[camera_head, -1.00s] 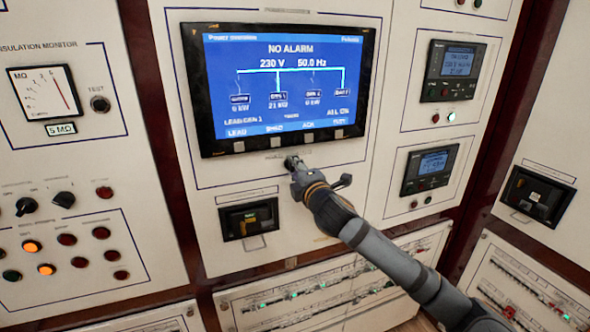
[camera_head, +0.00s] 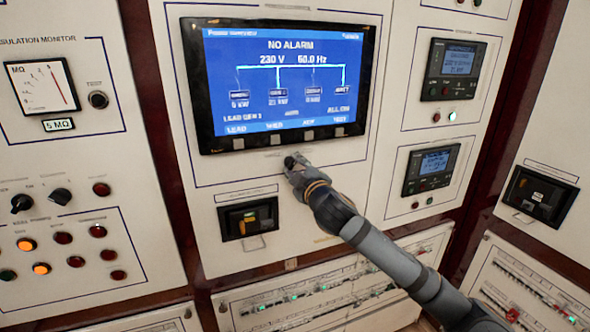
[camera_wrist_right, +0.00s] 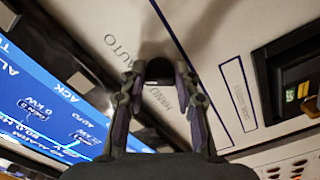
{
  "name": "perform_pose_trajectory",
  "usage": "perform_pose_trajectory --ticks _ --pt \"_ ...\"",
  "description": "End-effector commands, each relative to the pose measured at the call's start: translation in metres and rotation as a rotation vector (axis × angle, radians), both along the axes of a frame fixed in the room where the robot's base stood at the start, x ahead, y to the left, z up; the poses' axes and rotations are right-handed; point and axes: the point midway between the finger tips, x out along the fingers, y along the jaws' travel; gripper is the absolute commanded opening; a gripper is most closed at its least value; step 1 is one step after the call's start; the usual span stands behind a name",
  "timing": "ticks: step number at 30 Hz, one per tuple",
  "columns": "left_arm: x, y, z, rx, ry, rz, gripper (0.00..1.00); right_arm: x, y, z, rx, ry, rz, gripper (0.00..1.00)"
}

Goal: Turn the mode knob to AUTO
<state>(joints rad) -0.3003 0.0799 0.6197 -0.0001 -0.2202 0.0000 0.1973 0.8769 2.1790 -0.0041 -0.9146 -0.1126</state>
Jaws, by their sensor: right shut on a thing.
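The mode knob (camera_head: 290,162) is a small dark knob on the white panel just below the big blue display. My right gripper (camera_head: 297,168) is shut on it, its arm coming in from the lower right. In the right wrist view the dark knob (camera_wrist_right: 159,70) sits between the two fingertips of my right gripper (camera_wrist_right: 160,84). The printed word AUTO (camera_wrist_right: 128,44) shows on the panel beyond the fingers. Another printed label lies partly behind the fingers and is hard to read. Which way the knob points cannot be told. My left gripper is not in view.
The blue display (camera_head: 280,85) reads NO ALARM and stands close above the gripper. A black handle unit (camera_head: 248,218) is below left of it. Two small meters (camera_head: 430,168) are to the right. Lit buttons and rotary switches (camera_head: 60,196) are at the left.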

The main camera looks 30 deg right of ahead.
Motion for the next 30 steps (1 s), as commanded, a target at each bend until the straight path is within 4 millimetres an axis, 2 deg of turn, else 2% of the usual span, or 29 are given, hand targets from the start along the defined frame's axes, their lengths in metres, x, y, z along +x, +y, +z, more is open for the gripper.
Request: perform_pose_trajectory --ticks 16,17,21,30 --pt "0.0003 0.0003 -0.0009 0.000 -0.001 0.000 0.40 0.0001 -0.0001 -0.0006 0.026 -0.005 0.000 0.00" --pt "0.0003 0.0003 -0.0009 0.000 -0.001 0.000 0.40 0.0001 -0.0001 -0.0006 0.026 -0.005 0.000 0.32" --pt "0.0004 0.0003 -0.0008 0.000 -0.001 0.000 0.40 0.0001 0.0000 -0.0006 0.026 -0.005 0.000 0.51" --pt "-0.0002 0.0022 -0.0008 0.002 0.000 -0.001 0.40 0.0000 0.0001 -0.0003 0.024 -0.005 0.001 0.53"
